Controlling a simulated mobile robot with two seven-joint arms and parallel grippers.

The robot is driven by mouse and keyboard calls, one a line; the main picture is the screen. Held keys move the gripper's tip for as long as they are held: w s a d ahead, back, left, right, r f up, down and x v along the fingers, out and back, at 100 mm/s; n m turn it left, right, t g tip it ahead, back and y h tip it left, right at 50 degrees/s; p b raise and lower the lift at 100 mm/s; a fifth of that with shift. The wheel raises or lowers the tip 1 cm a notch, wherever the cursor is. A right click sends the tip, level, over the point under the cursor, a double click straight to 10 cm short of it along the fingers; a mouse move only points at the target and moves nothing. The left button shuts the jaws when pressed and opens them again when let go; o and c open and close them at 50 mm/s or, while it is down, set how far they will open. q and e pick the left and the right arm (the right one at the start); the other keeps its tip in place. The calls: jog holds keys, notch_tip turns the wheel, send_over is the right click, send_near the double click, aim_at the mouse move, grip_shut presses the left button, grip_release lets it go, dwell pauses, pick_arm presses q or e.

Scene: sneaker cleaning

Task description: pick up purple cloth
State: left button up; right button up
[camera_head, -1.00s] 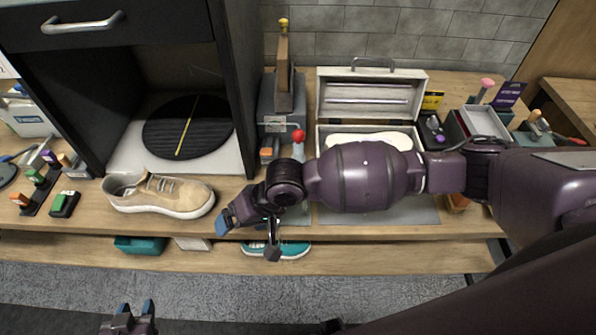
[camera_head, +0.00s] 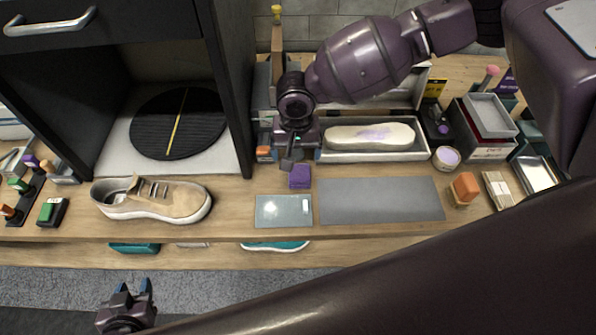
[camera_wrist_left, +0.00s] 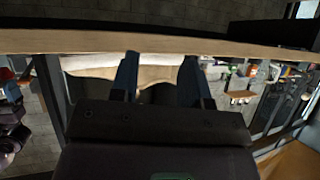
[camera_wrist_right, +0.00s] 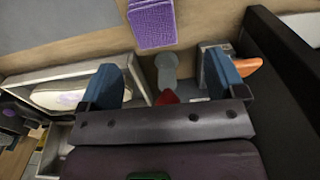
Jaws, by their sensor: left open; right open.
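The purple cloth (camera_head: 300,176) is a small folded square on the wooden table, behind the glass-like plate. It also shows at the top of the right wrist view (camera_wrist_right: 152,22), beyond the fingertips. My right gripper (camera_head: 292,152) is just behind the cloth in the head view, pointing down; in the right wrist view its two blue fingers (camera_wrist_right: 163,85) are apart with nothing held. My left gripper (camera_head: 138,290) is low at the front left, off the table, open and empty. Its open fingers (camera_wrist_left: 160,75) show in the left wrist view.
A beige sneaker (camera_head: 152,199) stands left of the cloth. A clear plate (camera_head: 284,211) and a grey mat (camera_head: 380,199) lie in front. A white case (camera_head: 330,155) with a long pale insert is behind right. An orange block (camera_head: 465,188) sits right.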

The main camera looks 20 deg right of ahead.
aim_at(299, 173)
jog(key=shift+s+f, duration=0.2)
jog(key=shift+f, duration=0.95)
jog(key=shift+w+f, duration=0.1)
jog(key=shift+f, duration=0.45)
jog(key=shift+s+d+f, duration=0.15)
jog(key=shift+s+f, duration=0.05)
jog(key=shift+f, duration=1.05)
jog(key=shift+s+d+f, duration=0.1)
jog(key=shift+s+f, duration=0.05)
jog(key=shift+f, duration=1.1)
jog(key=c, duration=1)
